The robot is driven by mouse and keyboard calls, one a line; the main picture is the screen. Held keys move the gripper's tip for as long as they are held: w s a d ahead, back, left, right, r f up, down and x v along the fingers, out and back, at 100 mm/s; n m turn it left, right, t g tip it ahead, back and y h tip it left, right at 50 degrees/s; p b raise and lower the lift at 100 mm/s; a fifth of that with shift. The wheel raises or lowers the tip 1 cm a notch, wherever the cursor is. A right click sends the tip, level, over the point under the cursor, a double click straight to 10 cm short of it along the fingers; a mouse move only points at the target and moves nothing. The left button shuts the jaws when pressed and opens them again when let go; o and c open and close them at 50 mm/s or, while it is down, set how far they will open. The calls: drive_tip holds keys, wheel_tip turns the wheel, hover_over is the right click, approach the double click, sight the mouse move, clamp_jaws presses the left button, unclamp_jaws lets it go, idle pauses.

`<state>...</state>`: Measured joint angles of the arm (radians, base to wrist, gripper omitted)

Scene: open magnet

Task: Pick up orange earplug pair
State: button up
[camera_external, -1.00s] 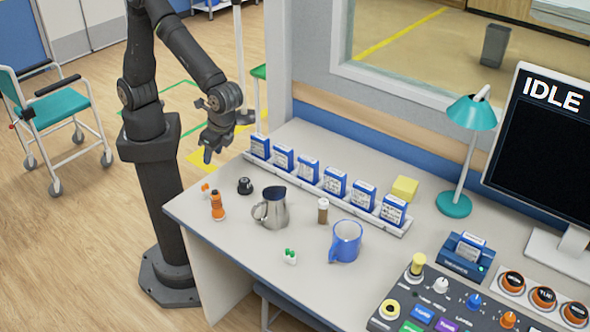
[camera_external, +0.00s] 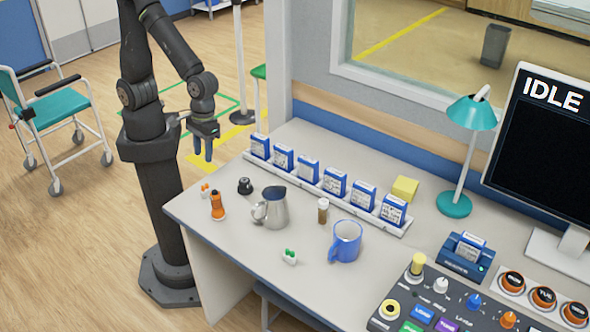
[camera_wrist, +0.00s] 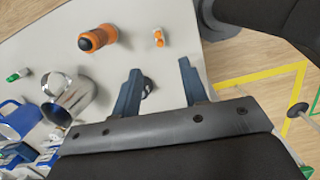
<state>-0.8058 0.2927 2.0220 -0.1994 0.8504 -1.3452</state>
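The orange earplug pair (camera_external: 205,189) lies on the desk near its left corner, small and partly white. In the wrist view the pair (camera_wrist: 158,38) shows above the fingertips. My gripper (camera_external: 203,155) points down in the air above and behind the pair, apart from it. The wrist view shows my gripper (camera_wrist: 159,70) open, its two blue-grey fingers spread with nothing held between them.
An orange bottle-like item (camera_external: 217,206) stands close to the earplugs, and a black knob (camera_external: 245,186) sits to their right. A metal pitcher (camera_external: 272,208), blue mug (camera_external: 346,242), brown vial (camera_external: 323,211) and green earplug pair (camera_external: 289,256) are farther right. The desk corner (camera_external: 172,206) is near.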

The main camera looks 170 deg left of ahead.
sight(205, 185)
drive_tip(key=f, duration=0.4)
drive_tip(key=w+f, duration=0.1)
drive_tip(key=f, duration=0.3)
drive_tip(key=d+f, duration=0.1)
drive_tip(key=f, duration=0.4)
drive_tip(key=shift+w+d, duration=0.1)
drive_tip(key=shift+w, duration=0.1)
clamp_jaws()
